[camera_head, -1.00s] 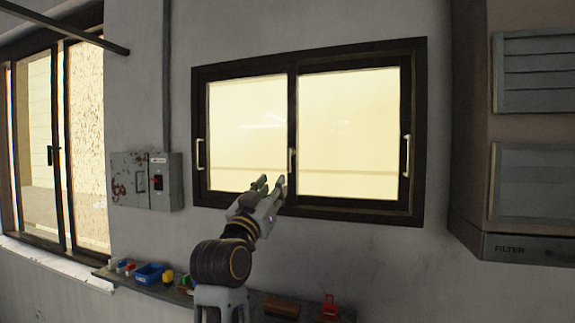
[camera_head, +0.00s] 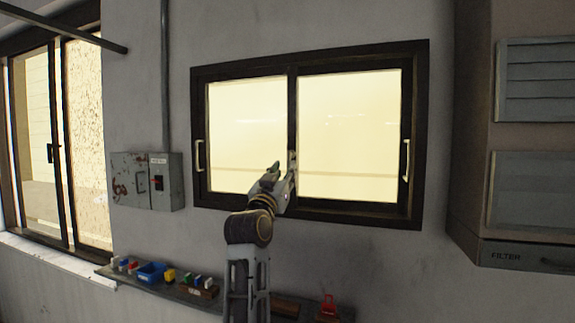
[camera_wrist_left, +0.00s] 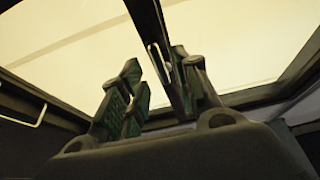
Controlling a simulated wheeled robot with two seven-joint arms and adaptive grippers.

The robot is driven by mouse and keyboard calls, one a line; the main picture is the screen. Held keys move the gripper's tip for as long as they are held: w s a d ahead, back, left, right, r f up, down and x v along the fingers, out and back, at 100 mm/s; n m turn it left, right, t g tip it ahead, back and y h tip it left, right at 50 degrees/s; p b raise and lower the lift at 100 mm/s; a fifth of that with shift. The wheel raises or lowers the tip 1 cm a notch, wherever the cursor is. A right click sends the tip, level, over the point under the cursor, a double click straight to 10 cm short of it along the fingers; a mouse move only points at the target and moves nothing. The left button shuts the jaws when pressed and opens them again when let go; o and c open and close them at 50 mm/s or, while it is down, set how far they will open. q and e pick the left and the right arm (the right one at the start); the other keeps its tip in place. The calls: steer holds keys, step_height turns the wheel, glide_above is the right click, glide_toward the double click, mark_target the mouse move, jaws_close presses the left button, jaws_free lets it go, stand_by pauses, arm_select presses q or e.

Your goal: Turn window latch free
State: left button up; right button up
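The window (camera_head: 420,130) has a dark frame and two bright panes. The window latch (camera_head: 292,157) is a small pale lever on the middle upright; its lower part is hidden behind my gripper. My left gripper (camera_head: 284,170) is at the latch, just below its visible top. In the left wrist view the gripper (camera_wrist_left: 160,82) is open, with green pads apart. The latch (camera_wrist_left: 158,56) shows there beyond the gap between the fingers; I cannot tell whether they touch it. My right gripper is not in view.
Pale pull handles sit on the window's left (camera_head: 200,155) and right (camera_head: 405,160) sides. A grey switch box (camera_head: 130,185) is on the wall at left, a filter cabinet (camera_head: 475,150) at right. A shelf (camera_head: 215,303) below holds a blue bin (camera_head: 151,272) and small items.

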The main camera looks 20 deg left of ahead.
arm_select(q)
steer(key=shift+p+x, duration=0.55)
steer(key=shift+x, duration=1.25)
steer(key=shift+c, duration=0.2)
jaws_close()
